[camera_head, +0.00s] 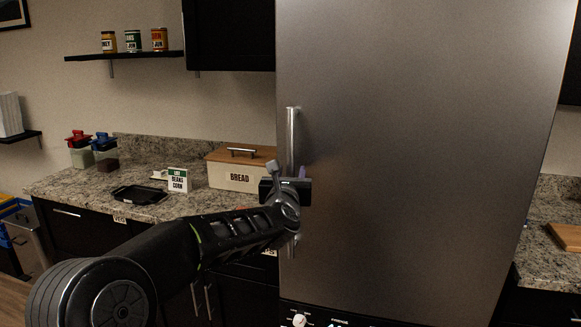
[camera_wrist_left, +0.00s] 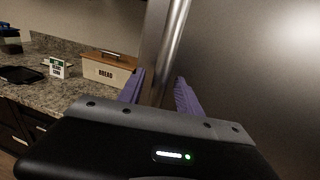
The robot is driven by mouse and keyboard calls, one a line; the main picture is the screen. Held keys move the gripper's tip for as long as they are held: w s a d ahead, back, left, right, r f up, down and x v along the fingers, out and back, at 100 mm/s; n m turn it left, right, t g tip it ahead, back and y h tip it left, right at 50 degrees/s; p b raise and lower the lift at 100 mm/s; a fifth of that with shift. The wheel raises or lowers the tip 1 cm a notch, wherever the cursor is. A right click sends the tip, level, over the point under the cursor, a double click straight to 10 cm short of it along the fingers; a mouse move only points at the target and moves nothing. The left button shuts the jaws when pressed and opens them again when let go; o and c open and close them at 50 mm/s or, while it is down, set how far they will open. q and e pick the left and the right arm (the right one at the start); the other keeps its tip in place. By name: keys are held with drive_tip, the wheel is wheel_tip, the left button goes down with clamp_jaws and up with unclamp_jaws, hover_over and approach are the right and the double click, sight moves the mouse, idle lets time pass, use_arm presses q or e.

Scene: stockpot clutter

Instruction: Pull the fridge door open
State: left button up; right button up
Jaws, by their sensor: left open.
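The fridge door (camera_head: 400,150) is a large brushed-metal panel and looks shut. Its vertical bar handle (camera_head: 292,135) runs along the left edge of the door. My left gripper (camera_head: 289,172) is at the handle, about mid-height, and hides part of it. In the left wrist view the handle (camera_wrist_left: 168,50) passes between the two purple fingers of the gripper (camera_wrist_left: 160,95), which stand apart on either side of it. The left gripper is open. I cannot tell whether a finger touches the bar. My right gripper is not in view.
A granite counter (camera_head: 60,185) left of the fridge holds a bread box (camera_head: 235,177), a small sign (camera_head: 178,180), a black tray (camera_head: 139,195) and lidded jars (camera_head: 104,150). A wooden board (camera_head: 567,236) lies on the right counter. A control panel (camera_head: 320,317) shows below the door.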

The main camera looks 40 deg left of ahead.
use_arm(q)
drive_tip(key=shift+w+a, duration=0.3)
drive_tip(key=shift+w, duration=0.1)
clamp_jaws()
idle(1.3)
